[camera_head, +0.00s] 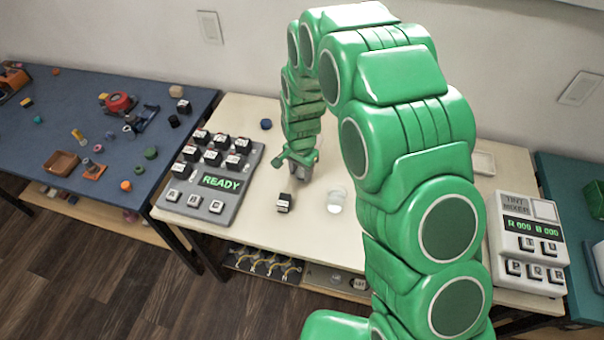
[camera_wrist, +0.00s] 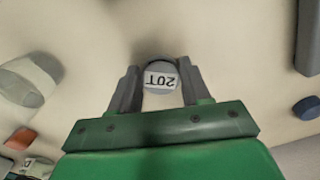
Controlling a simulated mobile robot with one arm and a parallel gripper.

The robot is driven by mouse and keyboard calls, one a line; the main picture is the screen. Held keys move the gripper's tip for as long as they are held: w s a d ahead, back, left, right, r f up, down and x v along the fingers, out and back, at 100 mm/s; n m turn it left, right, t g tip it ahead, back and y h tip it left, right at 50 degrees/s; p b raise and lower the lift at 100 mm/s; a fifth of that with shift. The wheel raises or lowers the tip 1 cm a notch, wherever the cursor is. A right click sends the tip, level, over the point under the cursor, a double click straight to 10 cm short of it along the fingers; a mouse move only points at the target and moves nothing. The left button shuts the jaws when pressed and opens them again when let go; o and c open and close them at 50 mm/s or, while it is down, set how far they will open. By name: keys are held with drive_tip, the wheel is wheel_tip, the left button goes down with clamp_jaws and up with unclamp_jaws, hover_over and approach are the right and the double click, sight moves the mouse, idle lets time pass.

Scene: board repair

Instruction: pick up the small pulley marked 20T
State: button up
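The small pulley marked 20T (camera_wrist: 160,77) shows in the wrist view as a grey round piece with a white label, its lettering upside down. My gripper (camera_wrist: 159,82) points down at the table with one finger on each side of the pulley. The finger tips are close to its sides, and I cannot tell whether they touch and press it or leave a thin gap. In the head view my gripper (camera_head: 301,168) is low over the middle of the pale table; the pulley is not clearly visible there.
A black block with a white label (camera_head: 284,203) and a clear cup (camera_head: 336,201) stand close in front of my gripper. A keypad panel reading READY (camera_head: 219,182) is on the left, a tint mixer (camera_head: 527,241) on the right. A blue knob (camera_head: 266,124) lies behind.

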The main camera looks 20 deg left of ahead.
sight(301, 174)
drive_tip(key=c, duration=0.6)
drive_tip(key=shift+o, duration=0.2)
drive_tip(key=shift+r, duration=0.15)
drive_tip(key=shift+r, duration=0.6)
wheel_tip(301, 174, up, 2)
drive_tip(key=shift+s+d+r, duration=0.15)
drive_tip(key=shift+r, duration=0.05)
drive_tip(key=s+d+r, duration=0.6)
drive_tip(key=s+r, duration=0.3)
drive_tip(key=s, duration=0.2)
drive_tip(key=shift+s+d, duration=0.35)
drive_tip(key=shift+s, duration=0.05)
